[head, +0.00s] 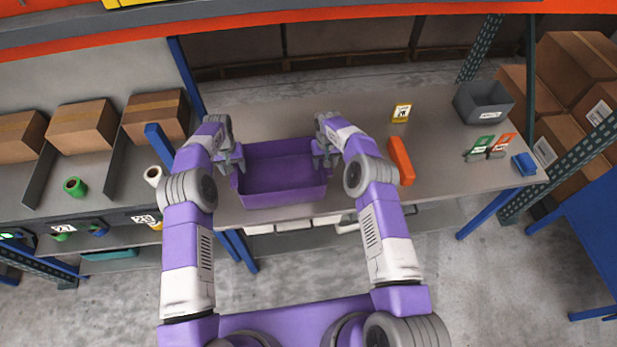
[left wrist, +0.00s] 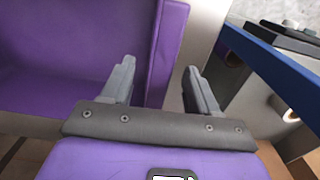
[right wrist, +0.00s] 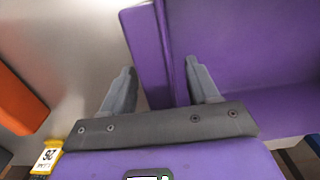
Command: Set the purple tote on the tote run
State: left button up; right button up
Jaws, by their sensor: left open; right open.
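The purple tote (head: 279,199) is an empty open box standing upright on the grey bench (head: 240,213), near its front edge. My left gripper (head: 232,160) is open at the tote's left wall; in the left wrist view the tote wall (left wrist: 166,50) shows between the spread fingers (left wrist: 158,85). My right gripper (head: 325,153) is open at the right wall; in the right wrist view the tote wall (right wrist: 150,50) lies between its fingers (right wrist: 160,88). Whether any finger touches the wall I cannot tell. I cannot tell which surface is the tote run.
An orange object (head: 400,160), a yellow label stand (head: 401,112), a grey bin (head: 483,102) and coloured card holders (head: 482,147) stand right of the tote. A blue upright (head: 186,75) and a divided shelf with cardboard boxes (head: 80,126) are at left.

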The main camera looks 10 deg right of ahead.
pick_arm(q)
notch_tip(320, 180, up, 8)
jog(key=shift+r, duration=0.25)
pick_arm(e)
notch_tip(320, 180, up, 12)
dwell(0.4)
dwell(0.4)
